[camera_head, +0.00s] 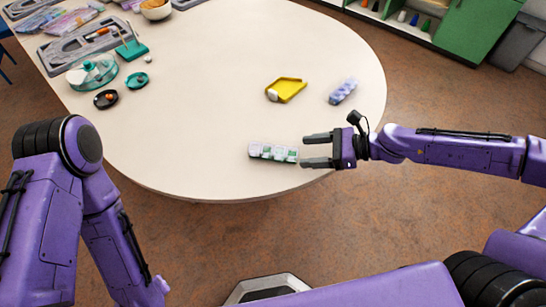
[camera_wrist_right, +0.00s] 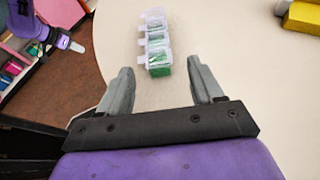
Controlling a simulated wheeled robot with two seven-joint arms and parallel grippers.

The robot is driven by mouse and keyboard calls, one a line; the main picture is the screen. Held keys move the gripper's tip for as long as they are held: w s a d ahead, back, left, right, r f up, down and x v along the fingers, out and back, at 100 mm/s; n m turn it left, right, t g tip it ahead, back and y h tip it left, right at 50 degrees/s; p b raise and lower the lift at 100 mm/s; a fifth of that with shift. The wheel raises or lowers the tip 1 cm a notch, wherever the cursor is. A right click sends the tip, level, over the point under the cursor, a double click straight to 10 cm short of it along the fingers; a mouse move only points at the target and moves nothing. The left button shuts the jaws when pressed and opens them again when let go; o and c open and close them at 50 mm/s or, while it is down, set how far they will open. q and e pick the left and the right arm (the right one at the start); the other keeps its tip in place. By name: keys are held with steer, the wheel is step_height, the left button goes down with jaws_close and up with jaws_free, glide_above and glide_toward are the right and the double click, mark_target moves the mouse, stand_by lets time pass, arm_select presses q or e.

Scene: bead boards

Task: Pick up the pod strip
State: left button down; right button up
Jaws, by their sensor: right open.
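A pod strip (camera_head: 273,152) of clear, whitish pods with green contents lies near the table's front edge in the head view. In the right wrist view the strip (camera_wrist_right: 155,45) runs away from me, its near end just beyond and between my fingertips. My right gripper (camera_head: 303,150) is open and empty, at the strip's right end and in line with its length. Whether the fingers touch the strip I cannot tell. A second strip (camera_head: 343,91), with bluish pods, lies farther back on the right. My left arm is at the left; its gripper does not show.
A yellow tray (camera_head: 288,91) with a small white piece sits behind the green strip. At the back left are a teal-rimmed clear dish (camera_head: 92,71), a dark dish (camera_head: 106,99), a teal stand (camera_head: 131,48) and grey boards. The table's middle is clear.

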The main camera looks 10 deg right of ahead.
mark_target(296, 153)
steer(key=b+x, duration=0.2)
steer(key=x, duration=0.2)
steer(key=shift+s+a+f, duration=0.15)
steer(key=shift+a+f, duration=0.05)
steer(key=shift+a, duration=0.2)
steer(key=shift+r, duration=0.15)
steer(key=c, duration=0.9)
